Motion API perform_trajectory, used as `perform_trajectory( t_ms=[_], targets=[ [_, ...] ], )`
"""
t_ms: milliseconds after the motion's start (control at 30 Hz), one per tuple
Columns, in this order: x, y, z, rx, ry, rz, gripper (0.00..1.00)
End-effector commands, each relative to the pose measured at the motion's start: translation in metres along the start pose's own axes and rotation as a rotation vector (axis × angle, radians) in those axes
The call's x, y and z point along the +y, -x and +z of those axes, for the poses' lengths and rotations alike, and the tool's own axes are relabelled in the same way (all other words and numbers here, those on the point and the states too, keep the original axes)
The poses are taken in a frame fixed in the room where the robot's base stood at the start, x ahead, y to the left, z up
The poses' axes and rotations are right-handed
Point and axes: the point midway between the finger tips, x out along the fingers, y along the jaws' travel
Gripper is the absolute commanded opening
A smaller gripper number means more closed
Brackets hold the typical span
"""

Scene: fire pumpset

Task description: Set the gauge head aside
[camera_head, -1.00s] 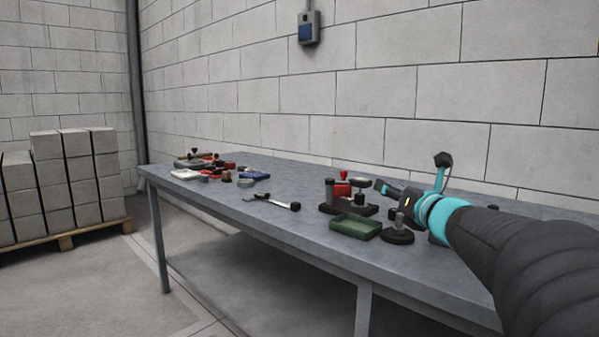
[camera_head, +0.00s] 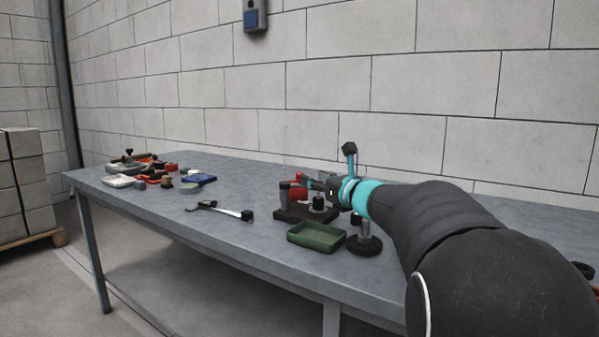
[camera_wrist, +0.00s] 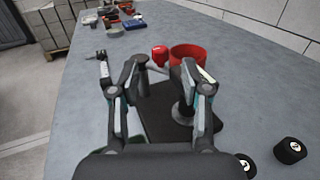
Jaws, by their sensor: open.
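My gripper (camera_head: 307,182) is over the dark fixture base (camera_head: 290,216), which carries a grey post (camera_head: 284,192) and a black knob (camera_head: 318,203). In the wrist view my gripper (camera_wrist: 164,68) has its fingers apart, with nothing clearly held between them. A small post with a dark round foot (camera_wrist: 183,113) stands on the base, close to the right finger and partly hidden by it. I cannot clearly make out the gauge head; the gripper covers the top of the fixture in the head view.
A green tray (camera_head: 316,237) lies in front of the fixture. A round black stand (camera_head: 365,244) is right of it. Red parts (camera_wrist: 190,53) stand beyond the fingers. A tool with a black end (camera_head: 222,210) and a cluster of parts lie left. Open tabletop separates them.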

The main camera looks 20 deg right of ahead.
Motion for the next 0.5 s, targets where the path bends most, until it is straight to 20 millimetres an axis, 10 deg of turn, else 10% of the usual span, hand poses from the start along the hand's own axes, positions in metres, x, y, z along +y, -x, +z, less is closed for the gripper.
perform_trajectory(
  t_ms=[500],
  targets=[
    [0.0,-0.069,0.001,0.0,-0.001,0.0,0.47]
  ],
)
